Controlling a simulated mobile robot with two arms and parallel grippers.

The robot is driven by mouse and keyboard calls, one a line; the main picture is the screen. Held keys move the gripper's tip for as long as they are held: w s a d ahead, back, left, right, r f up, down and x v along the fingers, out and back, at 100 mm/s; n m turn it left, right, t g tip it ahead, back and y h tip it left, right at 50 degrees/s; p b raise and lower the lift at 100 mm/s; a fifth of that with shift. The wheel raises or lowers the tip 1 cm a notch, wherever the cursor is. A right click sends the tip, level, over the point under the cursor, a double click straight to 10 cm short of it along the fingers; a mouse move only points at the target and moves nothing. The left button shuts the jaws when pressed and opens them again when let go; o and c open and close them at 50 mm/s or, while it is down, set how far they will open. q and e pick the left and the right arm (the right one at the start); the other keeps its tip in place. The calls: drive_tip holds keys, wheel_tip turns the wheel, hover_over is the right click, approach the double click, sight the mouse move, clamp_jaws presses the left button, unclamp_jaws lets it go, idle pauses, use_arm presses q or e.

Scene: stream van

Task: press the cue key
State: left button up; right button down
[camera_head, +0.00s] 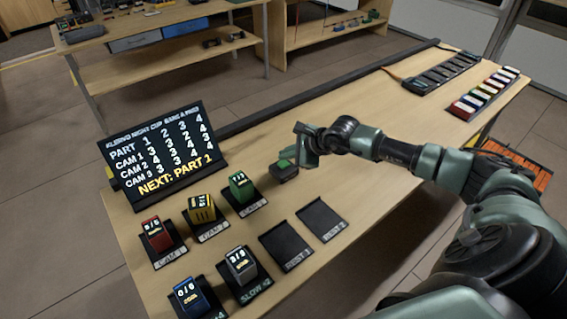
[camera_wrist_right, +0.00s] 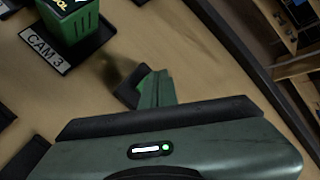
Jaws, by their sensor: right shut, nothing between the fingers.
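A small dark box (camera_head: 284,172), which looks like the cue key, sits on the wooden table right of the green block. It also shows as a dark shape (camera_wrist_right: 130,90) in the wrist view, partly hidden by my fingers. My right gripper (camera_head: 290,156) is shut and empty, with its green fingertips at or just over the box. In the wrist view the fingertips (camera_wrist_right: 152,86) overlap the box's edge. I cannot tell whether they touch it. The key's top is mostly hidden. My left gripper is not in view.
A black scoreboard screen (camera_head: 161,158) stands at the left. Red, yellow and green blocks (camera_head: 241,188) stand on labelled dark pads, with grey and blue blocks in front. Two pads (camera_head: 321,220) are empty. Trays (camera_head: 437,72) lie at the far right end. The table between is clear.

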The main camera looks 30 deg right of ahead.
sight(287, 165)
drive_tip(key=shift+f, duration=0.1)
idle(0.7)
drive_tip(key=shift+f+b, duration=0.3)
drive_tip(key=shift+b, duration=0.25)
drive_tip(key=shift+f+b, duration=0.6)
idle(0.6)
drive_tip(key=shift+r, duration=0.2)
drive_tip(key=shift+r+p, duration=0.4)
drive_tip(key=shift+r, duration=0.35)
drive_tip(key=shift+r, duration=0.1)
drive_tip(key=shift+r+p, duration=1.2)
drive_tip(key=shift+r, duration=1.3)
drive_tip(key=shift+f, duration=0.1)
